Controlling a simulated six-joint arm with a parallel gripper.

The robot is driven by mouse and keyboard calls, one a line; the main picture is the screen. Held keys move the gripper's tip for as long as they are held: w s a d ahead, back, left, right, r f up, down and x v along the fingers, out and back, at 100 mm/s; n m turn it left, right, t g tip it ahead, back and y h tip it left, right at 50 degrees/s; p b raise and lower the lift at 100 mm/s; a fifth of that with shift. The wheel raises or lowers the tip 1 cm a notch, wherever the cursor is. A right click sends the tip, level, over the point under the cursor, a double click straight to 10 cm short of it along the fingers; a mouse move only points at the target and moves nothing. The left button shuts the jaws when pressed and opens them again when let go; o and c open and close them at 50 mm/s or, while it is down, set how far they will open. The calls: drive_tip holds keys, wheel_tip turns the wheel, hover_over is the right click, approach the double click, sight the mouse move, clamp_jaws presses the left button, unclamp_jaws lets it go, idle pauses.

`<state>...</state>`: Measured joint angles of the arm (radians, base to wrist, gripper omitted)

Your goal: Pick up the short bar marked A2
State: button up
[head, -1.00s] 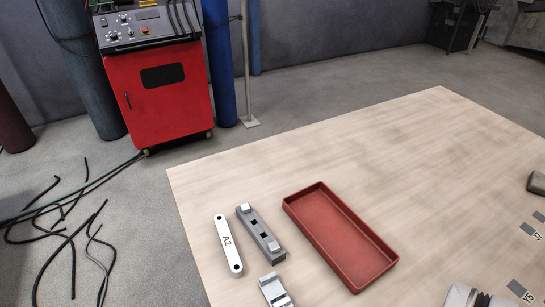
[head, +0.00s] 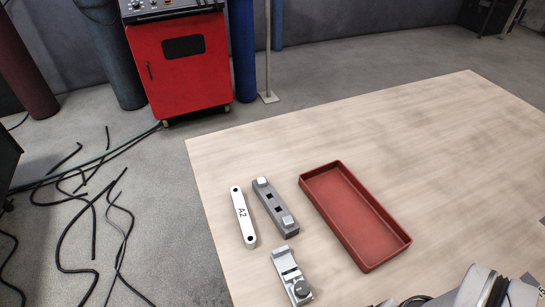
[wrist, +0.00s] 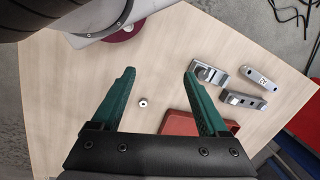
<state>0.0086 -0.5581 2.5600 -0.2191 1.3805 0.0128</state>
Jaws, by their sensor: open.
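The short bar marked A2 (head: 243,216) is a flat, pale bar with rounded ends and a dark hole near each end. It lies on the light wooden table with its lettering up in the head view, left of a dark grey block. In the wrist view a pale bar (wrist: 260,78), apparently the same one, lies on the right, its marking too small to read surely. My gripper (wrist: 160,73) has two green fingers, spread wide apart with nothing between the tips. It is well away from the bar. In the head view the fingers do not show.
The grey block (head: 275,207) with square openings lies close beside the bar. A metal clamp with a round knob (head: 291,276) sits just in front. A red tray (head: 356,216) lies to the right. The table's left edge is near the bar. A small washer-like part (wrist: 142,102) lies alone.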

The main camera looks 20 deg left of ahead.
drive_tip(key=w+a+f+n+t, duration=0.2)
drive_tip(key=w+a+f+n, duration=0.1)
drive_tip(key=w, duration=0.5)
drive_tip(key=n+t+y, duration=0.5)
drive_tip(key=n+t, duration=0.3)
drive_tip(key=n, duration=0.1)
approach(243, 215)
drive_tip(key=shift+w+a+f, duration=0.15)
drive_tip(key=shift+w+f, duration=0.1)
drive_tip(key=shift+f, duration=0.15)
drive_tip(key=x, duration=0.7)
drive_tip(key=shift+w+a+r, duration=0.1)
drive_tip(key=shift+w+a, duration=0.05)
drive_tip(key=shift+a, duration=0.05)
clamp_jaws()
